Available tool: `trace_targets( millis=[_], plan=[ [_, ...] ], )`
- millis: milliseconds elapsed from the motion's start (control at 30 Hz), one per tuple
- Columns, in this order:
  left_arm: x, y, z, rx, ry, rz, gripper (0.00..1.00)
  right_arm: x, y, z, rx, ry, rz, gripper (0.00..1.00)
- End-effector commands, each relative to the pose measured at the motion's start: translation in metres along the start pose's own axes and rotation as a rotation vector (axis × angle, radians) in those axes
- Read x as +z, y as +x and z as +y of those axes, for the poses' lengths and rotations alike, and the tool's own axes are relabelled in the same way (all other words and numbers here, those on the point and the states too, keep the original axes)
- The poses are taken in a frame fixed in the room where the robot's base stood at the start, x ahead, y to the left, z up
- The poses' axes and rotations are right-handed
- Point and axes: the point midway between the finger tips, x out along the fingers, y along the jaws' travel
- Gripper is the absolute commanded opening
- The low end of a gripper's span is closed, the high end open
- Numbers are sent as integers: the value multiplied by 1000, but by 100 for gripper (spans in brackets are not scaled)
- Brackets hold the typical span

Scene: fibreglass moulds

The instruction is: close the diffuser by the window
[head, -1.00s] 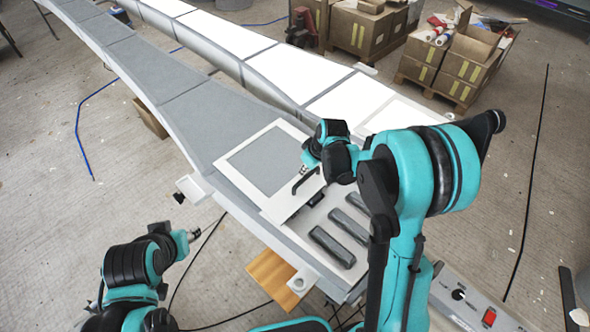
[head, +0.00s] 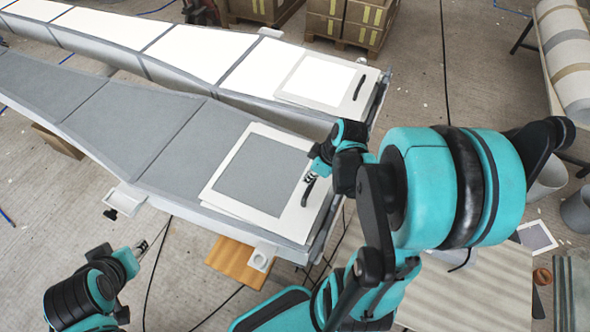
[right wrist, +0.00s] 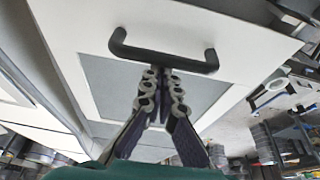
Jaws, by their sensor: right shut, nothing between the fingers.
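A white-framed sliding panel with a grey centre (head: 262,168), which I take for the diffuser, lies on the end of the nearer grey mould. A black bar handle (head: 308,190) is near its right edge. My right gripper (head: 312,177) is shut and empty at this handle. In the right wrist view its fingertips (right wrist: 161,85) are just below the handle bar (right wrist: 165,58); whether they touch is unclear. A similar white panel (head: 287,96) with a black handle lies on the far bright mould. My left gripper (head: 143,246) is low at the left, away from the panels. No window shows.
The two long moulds run side by side to the upper left. A wooden board (head: 236,262) juts from under the nearer end. Boxes on a pallet (head: 345,22) stand behind. A roll of material (head: 568,60) is at the upper right. Cables lie on the floor.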

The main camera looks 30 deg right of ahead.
Motion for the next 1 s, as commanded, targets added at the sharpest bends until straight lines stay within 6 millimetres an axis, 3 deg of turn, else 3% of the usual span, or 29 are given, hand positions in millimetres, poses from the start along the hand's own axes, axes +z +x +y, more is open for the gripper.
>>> trace_targets(
  millis=[567, 667, 867, 1000],
  plan=[
    [0, 0, 0, 0, 0, 0, 40, 7, -2, 0, 1, 0, -5, 0],
    [0, 0, 0, 0, 0, 0, 40, 2, -2, 1, 1, -2, -5, 0],
    [-1, -1, 0, 0, 0, 0, 40, -30, 2, 6, 1, -3, 0, 0],
    [-10, -14, 0, 0, 0, 0, 40, -28, -39, 6, 3, 6, 1, 0]
  ],
)
